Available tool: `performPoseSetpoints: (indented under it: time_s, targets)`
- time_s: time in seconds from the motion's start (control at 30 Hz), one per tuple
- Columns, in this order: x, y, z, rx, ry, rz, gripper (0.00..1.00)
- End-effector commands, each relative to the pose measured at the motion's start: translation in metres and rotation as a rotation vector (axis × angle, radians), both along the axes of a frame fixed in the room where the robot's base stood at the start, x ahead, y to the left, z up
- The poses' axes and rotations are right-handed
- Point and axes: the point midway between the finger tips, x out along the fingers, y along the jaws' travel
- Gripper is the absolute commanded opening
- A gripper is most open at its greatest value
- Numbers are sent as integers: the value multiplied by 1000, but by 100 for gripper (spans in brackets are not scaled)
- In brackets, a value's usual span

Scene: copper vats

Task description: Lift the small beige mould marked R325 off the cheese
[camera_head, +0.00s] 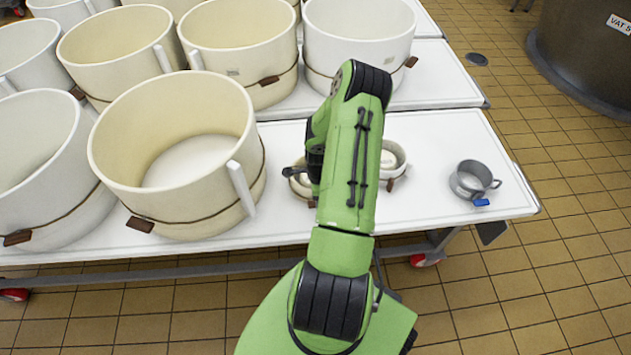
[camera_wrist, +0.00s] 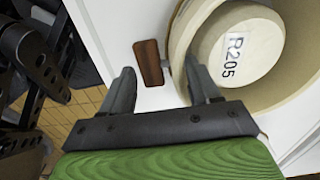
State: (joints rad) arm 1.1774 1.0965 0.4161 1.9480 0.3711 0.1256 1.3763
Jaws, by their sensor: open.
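In the wrist view a small round beige mould (camera_wrist: 178,42) stands on the white table, with a pale round piece (camera_wrist: 262,28) inside its wall. A label on that piece reads like R205; I see no R325. My gripper (camera_wrist: 158,67) is open at the mould's left side. Its right finger overlaps the mould's near-left wall, and its left finger is outside, over the table. I cannot tell whether either finger touches. In the head view a small beige mould (camera_head: 301,186) shows partly behind my arm, which hides most of the gripper.
A brown wooden block (camera_wrist: 148,63) lies between the fingers in the wrist view. In the head view another small pale mould (camera_head: 396,160) is right of my arm, and a grey metal cup (camera_head: 468,182) with a blue tag is further right. Large cream tubs (camera_head: 180,150) crowd the left.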

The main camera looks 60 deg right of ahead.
Motion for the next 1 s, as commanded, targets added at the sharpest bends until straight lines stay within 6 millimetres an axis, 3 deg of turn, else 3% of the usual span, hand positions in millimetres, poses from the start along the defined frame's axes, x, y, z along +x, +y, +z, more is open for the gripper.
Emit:
performPoseSetpoints:
  time_s: [0.07, 0.27, 0.67, 0.87, 1.0]
  targets:
    - [0, 0, -10, 1, -1, 1, 61]
    - [0, 0, -10, -1, -1, 1, 61]
    - [0, 0, -9, 0, 0, 1, 3]
    - [1, 0, -9, -2, -2, 1, 1]
    - [1, -1, 8, -4, -3, 1, 1]
